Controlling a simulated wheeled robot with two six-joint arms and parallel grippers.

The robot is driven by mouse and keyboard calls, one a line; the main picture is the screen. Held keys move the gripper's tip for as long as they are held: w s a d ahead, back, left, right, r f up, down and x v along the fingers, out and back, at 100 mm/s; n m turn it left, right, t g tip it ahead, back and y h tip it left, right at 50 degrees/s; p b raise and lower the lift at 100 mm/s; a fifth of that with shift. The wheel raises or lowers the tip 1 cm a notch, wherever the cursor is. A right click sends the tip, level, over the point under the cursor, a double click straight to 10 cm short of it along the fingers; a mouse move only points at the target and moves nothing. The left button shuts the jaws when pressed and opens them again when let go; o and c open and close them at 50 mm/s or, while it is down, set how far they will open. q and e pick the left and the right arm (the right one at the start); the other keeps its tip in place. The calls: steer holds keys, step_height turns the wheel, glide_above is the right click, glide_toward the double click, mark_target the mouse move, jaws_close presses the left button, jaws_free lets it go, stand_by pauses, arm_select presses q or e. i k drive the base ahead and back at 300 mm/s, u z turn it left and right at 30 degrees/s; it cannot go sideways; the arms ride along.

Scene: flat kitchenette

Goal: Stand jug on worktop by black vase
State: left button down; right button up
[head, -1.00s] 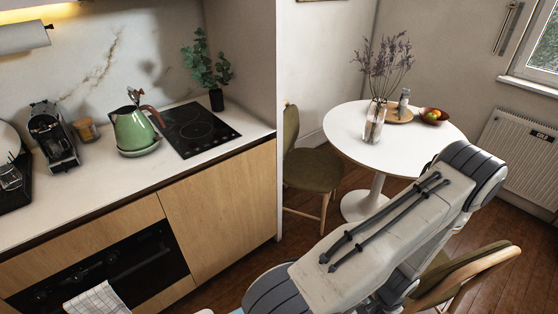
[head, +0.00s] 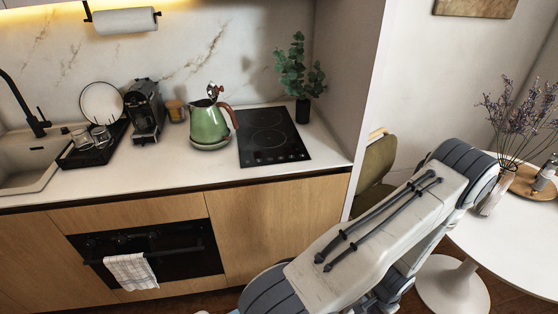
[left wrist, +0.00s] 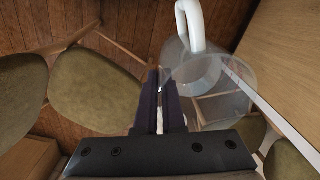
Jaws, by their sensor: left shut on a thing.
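The black vase (head: 303,111) holds leafy green stems and stands on the worktop (head: 180,166), at the back right corner behind the hob. In the left wrist view, a clear jug (left wrist: 226,92) with a white handle (left wrist: 191,24) is beside the fingers. My left gripper (left wrist: 160,80) is shut on the jug, which is off the worktop with floor and chairs behind it. The exact grip spot is hard to make out. The jug and both grippers are out of the head view; one of my arms crosses its lower right.
A black hob (head: 268,138) lies before the vase, with a green kettle (head: 208,126) left of it. A coffee machine (head: 144,110), dish rack (head: 92,148) and sink stand further left. Bare worktop runs along the front. A wall closes the right end, near a chair (head: 374,175) and round table (head: 500,240).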

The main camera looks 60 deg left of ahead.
mark_target(322, 148)
steer(key=u, duration=0.6)
steer(key=i, duration=0.55)
steer(key=u, duration=0.6)
